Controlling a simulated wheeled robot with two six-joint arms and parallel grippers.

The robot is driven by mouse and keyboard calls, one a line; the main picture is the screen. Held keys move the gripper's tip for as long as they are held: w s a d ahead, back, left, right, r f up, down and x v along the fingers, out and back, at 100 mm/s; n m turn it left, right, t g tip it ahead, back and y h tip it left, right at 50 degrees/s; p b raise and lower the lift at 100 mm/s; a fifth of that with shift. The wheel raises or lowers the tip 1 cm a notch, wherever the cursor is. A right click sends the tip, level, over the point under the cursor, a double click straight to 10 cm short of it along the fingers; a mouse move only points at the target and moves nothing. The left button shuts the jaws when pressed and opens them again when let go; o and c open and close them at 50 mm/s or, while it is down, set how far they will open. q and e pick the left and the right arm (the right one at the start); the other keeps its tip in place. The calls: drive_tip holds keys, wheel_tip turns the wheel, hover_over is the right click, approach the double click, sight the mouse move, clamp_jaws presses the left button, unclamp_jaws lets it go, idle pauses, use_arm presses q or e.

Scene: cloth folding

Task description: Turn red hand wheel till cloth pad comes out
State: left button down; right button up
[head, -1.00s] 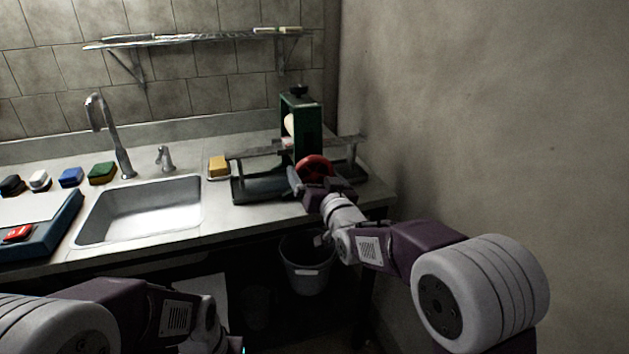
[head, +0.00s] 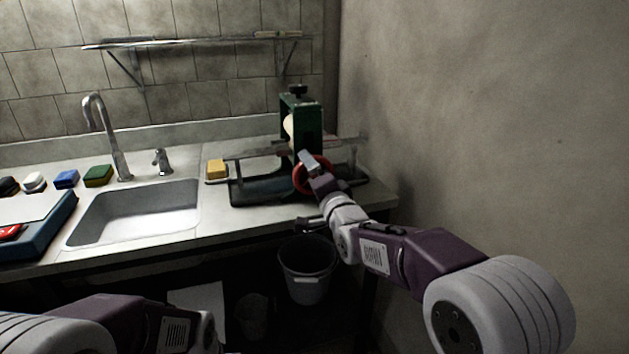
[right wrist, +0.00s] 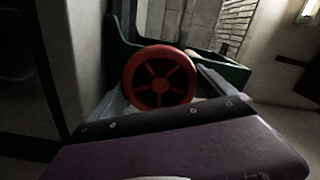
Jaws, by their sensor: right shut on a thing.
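The red hand wheel (head: 299,178) is on the front of a green upright press frame (head: 303,112) at the right of the counter. It also shows in the right wrist view (right wrist: 160,78), spoked and between my fingers. My right gripper (head: 310,165) is shut on the wheel, one finger to each side of it in the wrist view (right wrist: 165,92). A pale rounded part (head: 288,127), perhaps a roller, shows inside the frame. I cannot make out a cloth pad.
A dark tray (head: 262,190) lies under the press, with a yellow sponge (head: 216,168) at its left. The sink (head: 135,212) is farther left, beside several coloured blocks. A grey bucket (head: 307,268) stands below the counter edge. The wall is close on the right.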

drive_tip(key=shift+m+b, duration=0.4)
drive_tip(key=shift+m, duration=1.1)
drive_tip(key=o, duration=1)
drive_tip(key=shift+o, duration=0.2)
drive_tip(key=shift+s, duration=0.1)
drive_tip(key=v, duration=0.9)
drive_tip(key=shift+p, duration=0.4)
